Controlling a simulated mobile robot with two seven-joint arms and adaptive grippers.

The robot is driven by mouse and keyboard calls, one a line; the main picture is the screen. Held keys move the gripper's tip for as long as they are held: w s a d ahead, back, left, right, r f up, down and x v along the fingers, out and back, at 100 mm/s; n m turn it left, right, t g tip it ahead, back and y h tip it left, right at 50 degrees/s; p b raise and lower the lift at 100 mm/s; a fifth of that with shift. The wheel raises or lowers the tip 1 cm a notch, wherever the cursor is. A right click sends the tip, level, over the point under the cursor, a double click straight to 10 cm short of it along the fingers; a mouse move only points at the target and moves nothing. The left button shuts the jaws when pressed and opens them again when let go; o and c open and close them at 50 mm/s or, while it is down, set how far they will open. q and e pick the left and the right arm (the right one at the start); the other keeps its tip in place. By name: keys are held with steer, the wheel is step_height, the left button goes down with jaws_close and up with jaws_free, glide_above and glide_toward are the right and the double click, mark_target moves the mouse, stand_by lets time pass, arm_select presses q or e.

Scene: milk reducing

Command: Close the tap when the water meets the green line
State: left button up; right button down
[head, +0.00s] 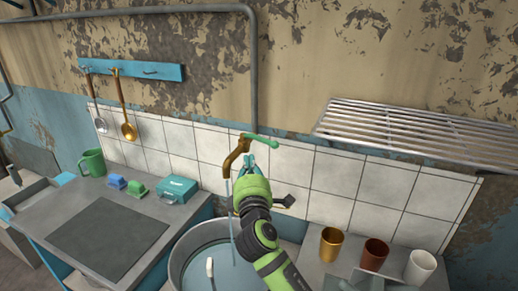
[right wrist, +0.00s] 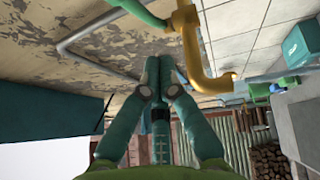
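The brass tap (head: 236,157) with its green handle (head: 262,141) sticks out from the tiled wall. A thin stream of water (head: 229,195) falls from its spout into a large grey metal basin (head: 178,262). My right gripper (head: 249,161) is just below the handle, beside the spout. In the right wrist view its teal fingers (right wrist: 158,62) are together with nothing between them. The brass pipe (right wrist: 191,45) and green handle (right wrist: 138,10) are close by there, apart from the fingertips. I cannot make out a green line in the basin. My left gripper is out of view.
A wire rack (head: 420,130) juts from the wall at right. Below it stand a gold cup (head: 331,243), a brown cup (head: 375,252) and a white cup (head: 420,267). At left, a counter holds a green mug (head: 93,162) and a teal box (head: 177,189).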

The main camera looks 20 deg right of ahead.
mark_target(258, 140)
steer(key=w+d+p, duration=0.2)
steer(key=w+d, duration=0.1)
steer(key=shift+w+d+r, duration=0.1)
steer(key=shift+d+r, duration=0.2)
steer(key=shift+r, duration=0.1)
steer(key=d, duration=0.1)
steer(key=w+d, duration=0.1)
steer(key=d, duration=0.1)
steer(key=shift+w+d, duration=0.1)
steer(key=shift+d, duration=0.05)
stand_by(0.3)
